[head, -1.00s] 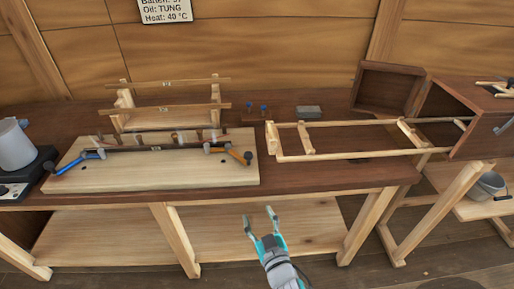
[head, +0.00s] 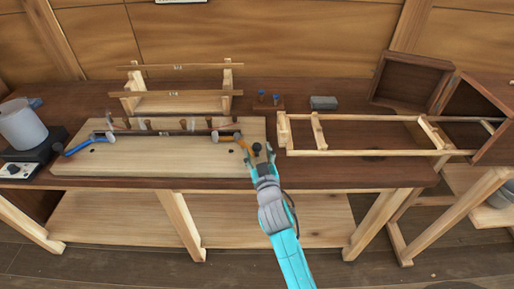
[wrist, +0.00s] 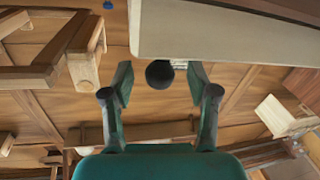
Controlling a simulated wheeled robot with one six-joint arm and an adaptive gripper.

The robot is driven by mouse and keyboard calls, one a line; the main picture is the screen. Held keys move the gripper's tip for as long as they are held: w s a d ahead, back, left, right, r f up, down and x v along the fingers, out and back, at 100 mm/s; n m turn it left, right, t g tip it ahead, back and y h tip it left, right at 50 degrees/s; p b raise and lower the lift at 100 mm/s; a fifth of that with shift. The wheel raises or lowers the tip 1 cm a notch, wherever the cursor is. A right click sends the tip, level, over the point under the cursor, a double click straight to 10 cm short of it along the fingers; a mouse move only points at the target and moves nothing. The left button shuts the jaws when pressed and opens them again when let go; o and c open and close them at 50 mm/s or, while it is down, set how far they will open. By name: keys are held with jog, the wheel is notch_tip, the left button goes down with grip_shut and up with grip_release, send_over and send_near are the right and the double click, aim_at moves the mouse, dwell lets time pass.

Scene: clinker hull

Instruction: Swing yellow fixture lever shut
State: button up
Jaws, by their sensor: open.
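The yellow-orange fixture lever (head: 243,146) is at the right end of the pale fixture board (head: 160,163), angled toward the board's front right. My gripper (head: 261,155) is open at the board's right edge, close to the lever's end. In the wrist view a black ball knob (wrist: 160,73) appears between my two open fingers (wrist: 160,88), with a gap on each side. The rest of the lever is hidden there behind the board edge (wrist: 220,45). A blue lever (head: 77,148) sits at the board's left end. A dark strip (head: 160,134) lies along the board between the levers.
A wooden ladder-like frame (head: 375,153) lies on the bench just right of my gripper. A small rack (head: 180,102) stands behind the board. A grey block (head: 323,103) and open wooden boxes (head: 410,80) are farther back right. A pot (head: 22,125) stands on a hotplate at left.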

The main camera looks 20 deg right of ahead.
jog(key=shift+w+d, duration=0.15)
jog(key=shift+w, duration=0.95)
grip_shut()
